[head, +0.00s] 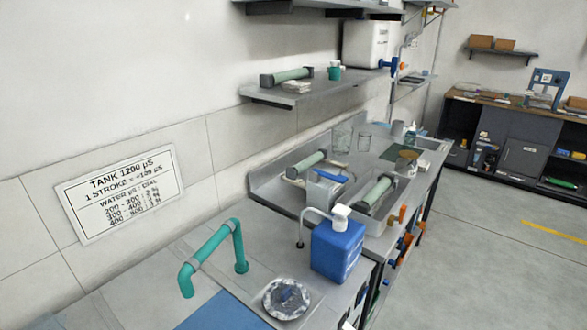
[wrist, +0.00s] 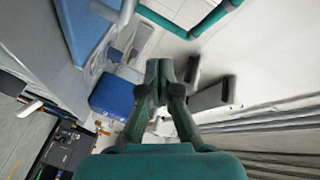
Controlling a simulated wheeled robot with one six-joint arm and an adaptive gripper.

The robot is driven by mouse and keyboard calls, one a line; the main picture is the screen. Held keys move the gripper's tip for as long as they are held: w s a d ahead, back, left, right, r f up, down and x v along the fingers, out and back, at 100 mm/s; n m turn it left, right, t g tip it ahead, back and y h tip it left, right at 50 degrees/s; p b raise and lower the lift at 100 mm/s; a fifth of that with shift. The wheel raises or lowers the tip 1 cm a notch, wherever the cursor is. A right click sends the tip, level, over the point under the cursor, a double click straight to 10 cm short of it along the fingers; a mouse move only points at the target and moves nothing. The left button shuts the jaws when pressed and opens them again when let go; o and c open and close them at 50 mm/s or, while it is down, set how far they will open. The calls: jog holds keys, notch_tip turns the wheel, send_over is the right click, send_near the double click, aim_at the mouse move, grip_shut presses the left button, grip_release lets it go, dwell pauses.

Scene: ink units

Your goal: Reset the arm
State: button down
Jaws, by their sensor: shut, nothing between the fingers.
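My gripper (wrist: 165,72) is dark teal and fills the lower middle of the wrist view. Its two fingers meet at the tips, shut, with nothing held between them. It is in the air, apart from the things around it. The wrist view is turned relative to the room, with the blue jug (wrist: 112,95) to the left of the fingers. I do not make out my gripper in the head view.
The bench holds a bent teal pipe (head: 210,257), a blue pump jug (head: 337,248) and a round dish (head: 287,298). Behind are a sink (head: 378,222), green rollers and a wall shelf (head: 300,95). Open floor (head: 480,260) lies right.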

jog(key=s+d+f+n+h, duration=0.2)
jog(key=s+d+f, duration=0.2)
jog(key=s+d, duration=0.35)
jog(key=s+d+f+n+h, duration=0.1)
jog(key=s+d+f+h, duration=0.1)
jog(key=s+d+f, duration=0.45)
jog(key=s+d+r+n+h, duration=0.1)
jog(key=s+d, duration=0.3)
jog(key=s, duration=0.4)
jog(key=s+d+r+n+h, duration=0.2)
jog(key=s+d, duration=0.2)
jog(key=s, duration=0.4)
jog(key=shift+s+d+r+n+h, duration=0.25)
jog(key=shift+s+r+n+h, duration=0.05)
jog(key=shift+s+r, duration=0.1)
